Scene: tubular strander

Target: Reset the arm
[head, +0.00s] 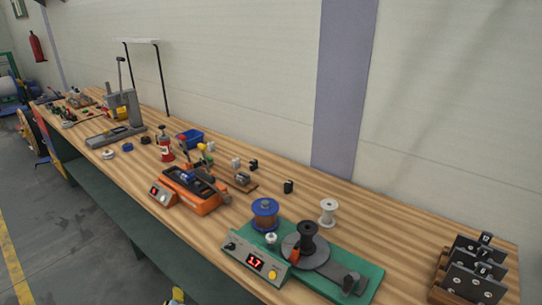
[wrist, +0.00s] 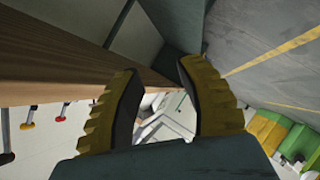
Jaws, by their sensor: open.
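My gripper (wrist: 160,68) shows in the wrist view, with two ridged yellow fingers spread apart. It is open, and nothing is between the fingers. Beyond them lie the wooden bench edge, a dark green panel and the grey floor. In the head view a small yellow and dark piece (head: 177,295) shows at the bottom edge, in front of the bench; it looks like part of my gripper. Most of my arm is outside the head view.
The wooden bench (head: 325,200) runs along the wall. It holds a green winder (head: 357,270) with spools, an orange device (head: 192,192), a grey press (head: 118,125) and a rack of dark plates (head: 475,265). The floor (head: 50,230) in front is clear.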

